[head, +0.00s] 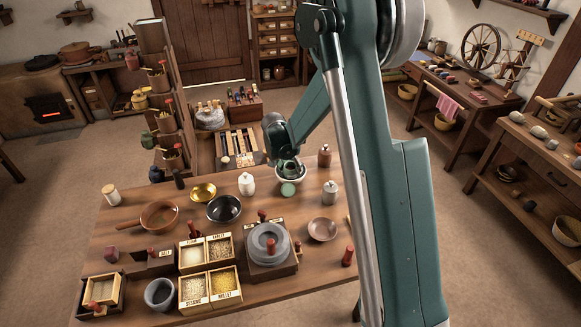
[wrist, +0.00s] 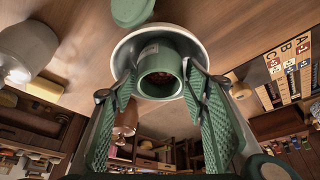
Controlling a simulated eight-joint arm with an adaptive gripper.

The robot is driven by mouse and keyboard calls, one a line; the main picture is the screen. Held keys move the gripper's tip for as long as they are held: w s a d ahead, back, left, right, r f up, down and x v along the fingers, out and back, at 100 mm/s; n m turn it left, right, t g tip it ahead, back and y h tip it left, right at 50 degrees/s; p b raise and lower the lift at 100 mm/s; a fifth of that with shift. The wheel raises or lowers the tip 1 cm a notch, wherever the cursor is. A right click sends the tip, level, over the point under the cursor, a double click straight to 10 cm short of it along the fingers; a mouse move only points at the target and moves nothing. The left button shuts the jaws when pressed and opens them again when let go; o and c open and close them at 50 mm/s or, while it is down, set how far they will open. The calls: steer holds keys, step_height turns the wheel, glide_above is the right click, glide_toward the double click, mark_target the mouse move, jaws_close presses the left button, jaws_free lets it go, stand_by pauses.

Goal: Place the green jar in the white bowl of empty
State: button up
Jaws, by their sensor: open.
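The green jar (wrist: 148,62) stands inside the white bowl (wrist: 122,50) in the wrist view, its open mouth towards the camera and something reddish inside. In the head view the white bowl (head: 302,177) is at the table's back edge, with the green jar (head: 286,168) partly hidden under my gripper. My gripper (head: 284,158) is open at the bowl. In the wrist view the green textured fingers of my gripper (wrist: 160,84) are spread on either side of the jar; I cannot tell whether they touch it.
A round green lid (head: 288,189) lies on the table just in front of the bowl. A white jar (head: 246,184) stands to the left, and a grey-white lidded jar (head: 330,194) and a brown jar (head: 324,156) to the right. Grain boxes and a quern (head: 268,240) fill the front.

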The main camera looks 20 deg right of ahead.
steer(key=p+v, duration=0.1)
steer(key=v, duration=1.1)
steer(key=shift+p, duration=0.4)
steer(key=shift+r, duration=0.1)
steer(key=s+d+r+n+t+y, duration=0.15)
steer(key=s+r+n, duration=0.25)
steer(key=s+r, duration=1.45)
steer(key=s+a+n+t+y, duration=0.1)
steer(key=s+n, duration=0.4)
steer(key=s, duration=1.9)
steer(key=shift+t+y, duration=0.35)
steer(key=shift+t, duration=0.4)
